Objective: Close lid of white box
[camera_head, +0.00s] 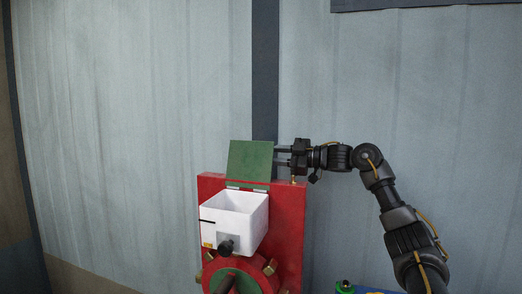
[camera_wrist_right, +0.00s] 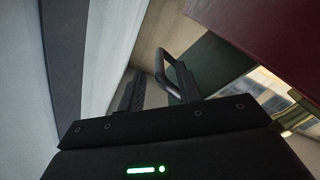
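The white box (camera_head: 234,222) is fixed to the front of a red panel, with its top open. Its green lid (camera_head: 250,162) stands raised behind the opening, hinged along its lower edge. My right gripper (camera_head: 278,156) is open, its fingers pointing left at the lid's right edge; I cannot tell whether they touch it. In the right wrist view, the two fingers (camera_wrist_right: 160,85) are apart. My left gripper does not show.
A blue and green object (camera_head: 346,288) is at the bottom edge. A grey wall stands behind. The space above the box is clear.

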